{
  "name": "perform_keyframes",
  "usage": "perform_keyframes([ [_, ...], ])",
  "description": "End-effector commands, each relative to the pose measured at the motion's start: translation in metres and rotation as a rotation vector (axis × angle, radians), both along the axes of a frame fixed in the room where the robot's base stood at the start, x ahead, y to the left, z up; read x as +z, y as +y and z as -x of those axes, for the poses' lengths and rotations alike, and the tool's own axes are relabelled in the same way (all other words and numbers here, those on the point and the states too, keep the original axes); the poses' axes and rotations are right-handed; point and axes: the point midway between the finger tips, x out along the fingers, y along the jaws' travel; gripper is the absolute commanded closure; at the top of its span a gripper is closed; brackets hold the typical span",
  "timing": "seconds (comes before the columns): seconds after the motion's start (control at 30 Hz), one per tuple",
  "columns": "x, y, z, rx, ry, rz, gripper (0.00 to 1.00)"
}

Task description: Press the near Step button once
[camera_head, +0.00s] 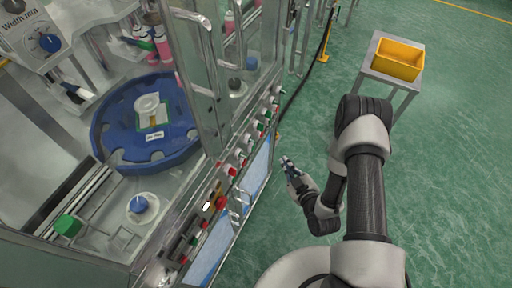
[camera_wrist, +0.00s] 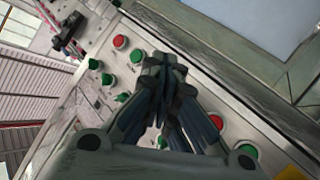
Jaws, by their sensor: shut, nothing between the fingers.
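The control panel along the machine's front edge carries several red and green buttons, among them a red one (camera_head: 232,170) and a green one (camera_head: 260,126). Their labels are too small to read, so I cannot tell which is the near Step button. My gripper (camera_head: 287,163) is shut and empty, to the right of the panel and apart from it in the head view. In the wrist view my gripper (camera_wrist: 163,62) covers the middle of the panel. A red button (camera_wrist: 120,42) and green button (camera_wrist: 136,57) show left of the fingertips; a red button (camera_wrist: 216,121) shows to the right.
The machine holds a blue rotary table (camera_head: 110,150) behind clear guards with metal door handles (camera_head: 195,18). A yellow bin (camera_head: 398,62) stands on a small table at the upper right. The green floor right of the machine is mostly clear.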

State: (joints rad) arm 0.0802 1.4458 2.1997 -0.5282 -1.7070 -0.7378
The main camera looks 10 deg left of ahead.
Motion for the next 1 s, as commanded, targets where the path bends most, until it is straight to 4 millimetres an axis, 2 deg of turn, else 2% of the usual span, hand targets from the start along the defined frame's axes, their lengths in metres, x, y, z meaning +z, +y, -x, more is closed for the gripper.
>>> perform_keyframes([
  [0.37,0.000,0.004,-0.002,0.001,0.000,0.001,1.00],
  [0.8,0.001,0.058,-0.020,0.006,0.000,0.001,1.00],
  [1.0,0.000,0.076,-0.028,0.003,-0.001,0.001,1.00],
])
